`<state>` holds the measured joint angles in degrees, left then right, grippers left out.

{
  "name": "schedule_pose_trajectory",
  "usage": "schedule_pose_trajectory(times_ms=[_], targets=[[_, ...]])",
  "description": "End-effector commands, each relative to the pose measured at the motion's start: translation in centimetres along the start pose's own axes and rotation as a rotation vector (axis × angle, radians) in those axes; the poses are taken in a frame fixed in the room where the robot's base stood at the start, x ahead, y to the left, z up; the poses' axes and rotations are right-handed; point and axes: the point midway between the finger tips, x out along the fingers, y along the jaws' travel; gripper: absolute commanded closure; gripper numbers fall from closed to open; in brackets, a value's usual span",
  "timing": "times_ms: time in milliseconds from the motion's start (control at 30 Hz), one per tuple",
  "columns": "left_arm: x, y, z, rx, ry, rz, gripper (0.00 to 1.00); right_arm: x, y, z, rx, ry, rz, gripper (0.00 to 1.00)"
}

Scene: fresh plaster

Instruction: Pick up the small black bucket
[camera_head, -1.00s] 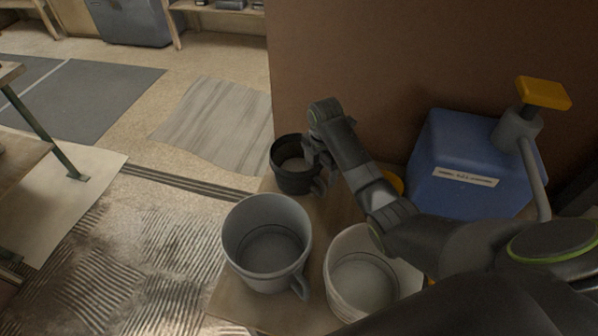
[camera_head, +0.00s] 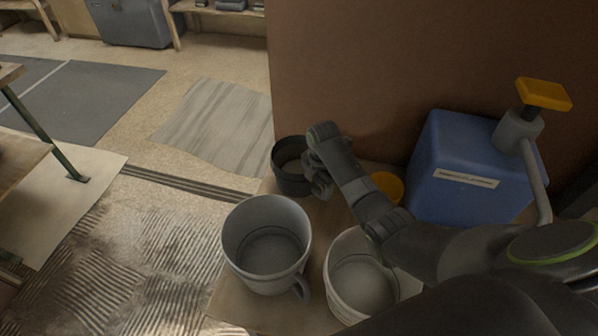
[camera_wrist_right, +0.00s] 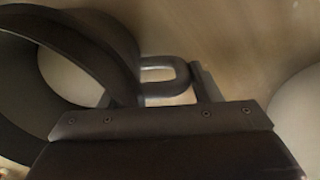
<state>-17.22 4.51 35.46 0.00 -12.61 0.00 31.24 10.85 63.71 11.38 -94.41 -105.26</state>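The small black bucket (camera_head: 287,183) stands upright at the far left corner of the wooden surface, with its open top up. My right gripper (camera_head: 319,186) is low at its right side, by the handle, and the arm partly hides the bucket. In the right wrist view the bucket's dark rim (camera_wrist_right: 95,45) fills the left side and its looped handle (camera_wrist_right: 180,85) sticks out to the right. My right gripper (camera_wrist_right: 163,88) is open there, with one finger on each side of the handle. Whether the fingers touch it cannot be told. My left gripper is not in view.
A larger grey bucket (camera_head: 240,262) and a pale bucket (camera_head: 338,290) stand nearer on the wooden surface (camera_head: 235,306). A blue canister (camera_head: 455,150) and a yellow round thing (camera_head: 388,185) are to the right. A brown wall (camera_head: 400,60) rises behind.

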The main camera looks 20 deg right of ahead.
Motion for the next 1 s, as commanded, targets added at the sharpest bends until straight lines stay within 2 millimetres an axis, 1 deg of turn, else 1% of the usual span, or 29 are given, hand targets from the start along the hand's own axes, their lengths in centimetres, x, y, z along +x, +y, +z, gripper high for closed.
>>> schedule_pose_trajectory(times_ms=[33, 200, 433, 533, 667, 900, 1000], targets=[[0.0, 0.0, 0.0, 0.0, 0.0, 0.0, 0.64, 0.0, 0.0, 0.0, 0.0, 0.0, -0.001, 0.54], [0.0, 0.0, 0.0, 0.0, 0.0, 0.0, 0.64, 0.0, 0.0, 0.0, 0.0, 0.0, -0.001, 0.76], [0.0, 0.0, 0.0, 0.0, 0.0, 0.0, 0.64, -0.2, 0.1, 0.0, 0.0, -0.001, 0.004, 0.77], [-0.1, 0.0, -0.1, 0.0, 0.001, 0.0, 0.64, -0.9, 0.2, 0.1, -0.001, -0.002, 0.005, 0.77], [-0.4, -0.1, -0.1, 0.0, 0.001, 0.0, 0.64, -2.7, 0.2, 0.1, -0.001, -0.003, 0.007, 0.77], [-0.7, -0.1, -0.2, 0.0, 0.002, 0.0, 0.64, -7.3, 0.2, 0.1, -0.001, -0.004, 0.009, 0.77], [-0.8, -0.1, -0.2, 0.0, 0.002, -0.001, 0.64, -8.7, 0.2, 0.1, -0.001, -0.003, 0.008, 0.77]])
